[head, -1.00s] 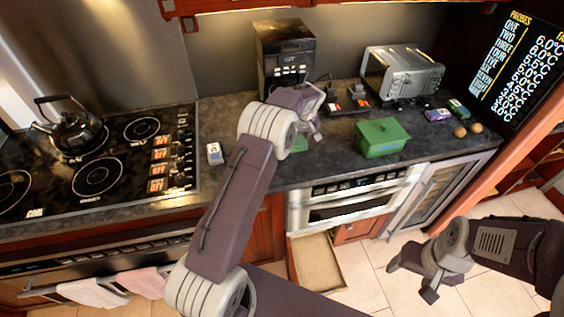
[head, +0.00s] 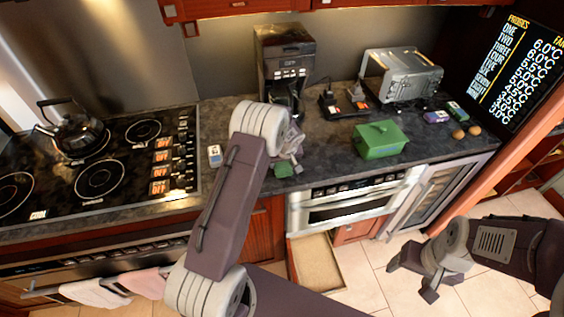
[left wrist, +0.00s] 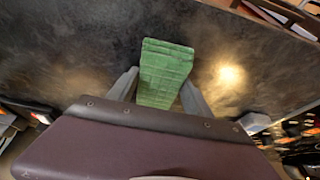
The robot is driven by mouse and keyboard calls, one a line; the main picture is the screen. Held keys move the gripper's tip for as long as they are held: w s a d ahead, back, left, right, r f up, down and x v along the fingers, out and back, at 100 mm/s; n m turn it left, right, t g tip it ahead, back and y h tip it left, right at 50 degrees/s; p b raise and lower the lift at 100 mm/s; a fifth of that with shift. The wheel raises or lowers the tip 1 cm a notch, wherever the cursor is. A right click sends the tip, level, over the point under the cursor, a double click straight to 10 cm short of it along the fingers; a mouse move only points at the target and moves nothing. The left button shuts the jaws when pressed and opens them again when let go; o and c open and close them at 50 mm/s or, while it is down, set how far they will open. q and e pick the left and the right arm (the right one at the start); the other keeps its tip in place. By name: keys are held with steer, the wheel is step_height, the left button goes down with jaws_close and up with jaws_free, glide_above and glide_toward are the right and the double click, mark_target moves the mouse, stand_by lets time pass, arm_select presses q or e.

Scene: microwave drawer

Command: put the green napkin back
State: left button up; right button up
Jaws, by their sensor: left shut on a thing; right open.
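The green napkin (head: 284,170) is held by my left gripper (head: 290,163) near the front edge of the dark counter, left of the built-in microwave. In the left wrist view the folded napkin (left wrist: 165,72) sticks out between the two fingers of my left gripper (left wrist: 160,92), with the counter behind it. Its height above the counter is hard to tell. A drawer (head: 318,262) below the microwave (head: 358,203) stands open, and its visible floor is bare. My right gripper (head: 415,275) is open and empty at the lower right, away from the counter.
A green lidded box (head: 380,139) stands on the counter to the right, with a toaster oven (head: 402,75) behind it. A coffee maker (head: 284,65) stands at the back. A kettle (head: 72,130) sits on the stove at left. A small white item (head: 214,156) lies beside the stove.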

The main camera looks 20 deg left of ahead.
arm_select(q)
steer(key=shift+f+b, duration=0.2)
steer(key=shift+b, duration=0.1)
steer(key=o, duration=1.2)
steer(key=shift+r+p, duration=0.4)
steer(key=shift+r, duration=0.05)
steer(key=b+v, duration=0.2)
steer(key=v, duration=1)
steer(key=s+d+f+m+h, duration=0.1)
steer(key=s+d+m, duration=0.1)
steer(key=s, duration=0.6)
steer(key=s+d+f+m+g+h, duration=0.1)
steer(key=s+d+m, duration=0.1)
steer(key=s, duration=0.6)
steer(key=s+d+f+m+g+h, duration=0.1)
steer(key=s+d+m, duration=0.1)
steer(key=s, duration=0.6)
steer(key=shift+s+d+f+m, duration=0.15)
steer(key=shift+d+m, duration=0.1)
steer(key=shift+m, duration=0.35)
